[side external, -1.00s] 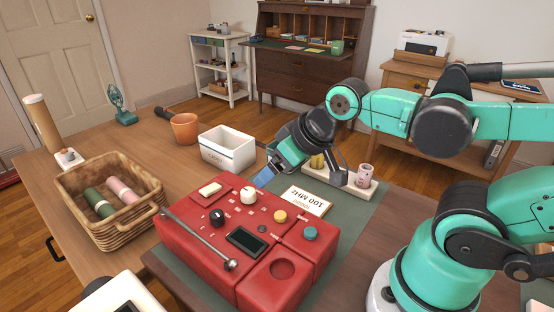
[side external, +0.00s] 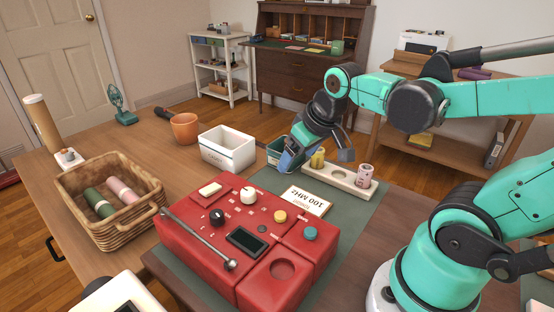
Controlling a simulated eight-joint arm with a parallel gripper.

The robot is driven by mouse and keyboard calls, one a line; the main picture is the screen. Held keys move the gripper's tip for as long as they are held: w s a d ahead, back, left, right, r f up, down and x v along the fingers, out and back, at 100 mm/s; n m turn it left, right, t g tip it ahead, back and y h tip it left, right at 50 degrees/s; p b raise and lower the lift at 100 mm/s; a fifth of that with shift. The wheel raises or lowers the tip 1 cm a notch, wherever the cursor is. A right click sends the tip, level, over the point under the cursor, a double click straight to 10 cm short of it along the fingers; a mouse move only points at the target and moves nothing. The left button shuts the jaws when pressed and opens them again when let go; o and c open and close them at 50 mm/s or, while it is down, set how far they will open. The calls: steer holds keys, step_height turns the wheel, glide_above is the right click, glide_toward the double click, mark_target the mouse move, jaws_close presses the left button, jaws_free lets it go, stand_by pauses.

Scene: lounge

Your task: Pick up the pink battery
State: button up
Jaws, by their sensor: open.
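A short pink battery-like cylinder (side external: 364,175) stands upright at the right end of a pale wooden rack (side external: 340,178). A longer pink cylinder (side external: 124,191) lies in the wicker basket (side external: 92,231) beside a green one (side external: 99,203); I cannot tell from the pictures which is the named battery. My gripper (side external: 317,160) is open above the rack's left part, left of the upright pink cylinder and apart from it. A yellow cylinder (side external: 317,159) stands close by its fingers; contact is unclear.
A red radio-like device (side external: 205,247) with knobs and a lever fills the table front. A "100 MHz" card (side external: 305,202) lies beside it. A white bin (side external: 228,151), an orange pot (side external: 185,128) and a teal container (side external: 275,150) stand behind. The green mat right of the device is clear.

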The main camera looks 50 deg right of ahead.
mark_target(367, 168)
steer(key=s+d+f+m+g, duration=0.1)
steer(key=s+d, duration=0.1)
steer(key=d, duration=0.3)
steer(key=s+d+f+m+g, duration=0.2)
steer(key=s+d, duration=0.1)
steer(key=d, duration=0.2)
steer(key=s+d+f+m+g+y, duration=0.1)
steer(key=s+d+f+g, duration=0.1)
steer(key=d, duration=0.4)
steer(key=shift+s+m, duration=0.3)
steer(key=shift+m, duration=0.1)
steer(key=shift+s+d+f, duration=0.1)
steer(key=shift+d+f, duration=0.05)
steer(key=shift+f, duration=2.75)
jaws_close()
